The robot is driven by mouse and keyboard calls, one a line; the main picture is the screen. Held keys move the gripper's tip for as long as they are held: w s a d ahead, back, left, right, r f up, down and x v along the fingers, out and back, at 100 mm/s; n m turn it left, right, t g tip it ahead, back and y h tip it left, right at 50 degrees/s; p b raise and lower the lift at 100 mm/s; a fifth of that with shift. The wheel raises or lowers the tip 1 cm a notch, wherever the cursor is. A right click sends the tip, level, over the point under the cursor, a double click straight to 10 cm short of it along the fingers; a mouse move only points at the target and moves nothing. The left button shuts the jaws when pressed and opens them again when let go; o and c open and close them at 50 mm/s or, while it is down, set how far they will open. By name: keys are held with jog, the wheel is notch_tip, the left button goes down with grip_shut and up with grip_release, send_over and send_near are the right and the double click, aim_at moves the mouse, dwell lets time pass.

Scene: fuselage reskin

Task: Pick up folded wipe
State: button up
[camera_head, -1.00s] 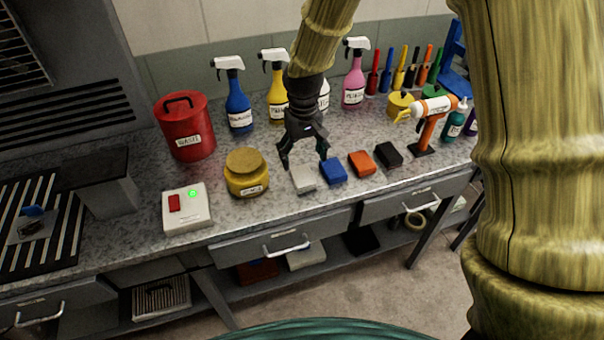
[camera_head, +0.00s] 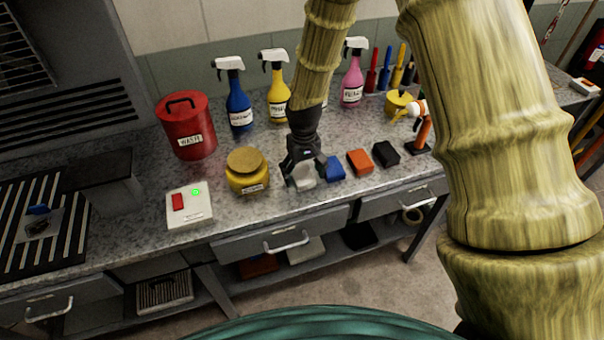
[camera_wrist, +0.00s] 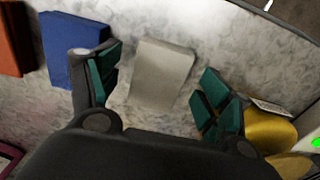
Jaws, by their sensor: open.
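The folded wipe looks like a pale grey-white block (camera_head: 304,177) lying on the speckled counter, between a yellow jar and a blue block. It also shows in the wrist view (camera_wrist: 160,73). My gripper (camera_head: 304,172) is open and low over it, pointing down. In the wrist view, the green-padded fingers (camera_wrist: 158,95) stand apart with the pale block between and slightly beyond them. I see no finger touching it. In the head view, the gripper hides the back part of the block.
A blue block (camera_head: 335,168) lies close on the right, then orange (camera_head: 360,162) and black (camera_head: 385,153) blocks. A yellow jar (camera_head: 247,172) stands close on the left. Spray bottles (camera_head: 239,103) and a red waste can (camera_head: 187,126) stand behind. A switch box (camera_head: 189,206) is near the front edge.

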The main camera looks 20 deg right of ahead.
jog(key=shift+f, duration=0.6)
jog(key=c, duration=0.9)
jog(key=shift+c, duration=0.2)
jog(key=shift+r, duration=0.1)
jog(key=shift+r+b, duration=0.75)
jog(key=shift+r, duration=0.35)
jog(key=s+r+b, duration=0.1)
jog(key=s+b, duration=0.1)
jog(key=s, duration=0.6)
jog(key=s+d+r+b, duration=0.1)
jog(key=s+b, duration=0.2)
jog(key=s, duration=0.5)
jog(key=shift+d+r, duration=0.25)
jog(key=shift+r, duration=0.1)
